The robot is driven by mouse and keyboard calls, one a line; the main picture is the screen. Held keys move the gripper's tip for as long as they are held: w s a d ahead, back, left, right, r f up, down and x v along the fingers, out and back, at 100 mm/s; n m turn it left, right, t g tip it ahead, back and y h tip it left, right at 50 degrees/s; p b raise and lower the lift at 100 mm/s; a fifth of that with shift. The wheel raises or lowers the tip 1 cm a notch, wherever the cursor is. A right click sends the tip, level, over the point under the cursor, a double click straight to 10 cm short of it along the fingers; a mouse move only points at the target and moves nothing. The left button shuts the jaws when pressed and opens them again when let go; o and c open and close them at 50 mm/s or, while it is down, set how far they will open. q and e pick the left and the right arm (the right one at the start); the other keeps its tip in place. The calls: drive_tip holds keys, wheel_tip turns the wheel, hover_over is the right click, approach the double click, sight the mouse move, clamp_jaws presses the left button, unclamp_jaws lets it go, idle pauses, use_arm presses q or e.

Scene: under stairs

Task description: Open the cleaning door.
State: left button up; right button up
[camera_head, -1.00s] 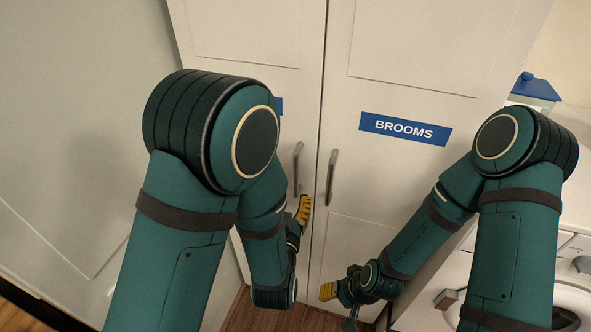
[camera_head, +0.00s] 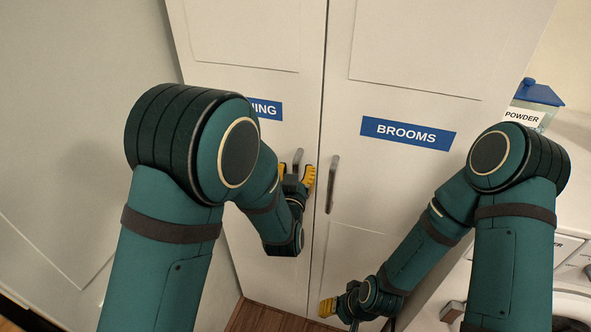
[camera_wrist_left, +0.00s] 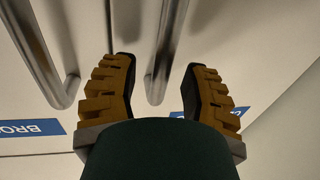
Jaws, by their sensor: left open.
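The cleaning door (camera_head: 245,75) is the left white cabinet door, shut, with a blue label (camera_head: 266,110) partly hidden by my arm. Its upright metal bar handle (camera_head: 298,158) is near the door's right edge. My left gripper (camera_head: 296,177) is open at this handle, its yellow fingers on either side. In the left wrist view the handle (camera_wrist_left: 166,50) stands between the open fingers (camera_wrist_left: 160,70), apart from both as far as I can see. My right gripper (camera_head: 328,307) is low, in front of the brooms door; its jaw opening does not show clearly.
The brooms door (camera_head: 420,50), with its label (camera_head: 408,133) and handle (camera_head: 332,184), is shut just right of the cleaning door. A white appliance and a blue-lidded powder container (camera_head: 532,105) stand at the right. A pale wall panel is at the left.

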use_arm(q)
drive_tip(key=shift+w, duration=0.25)
clamp_jaws()
drive_tip(key=shift+s, duration=0.1)
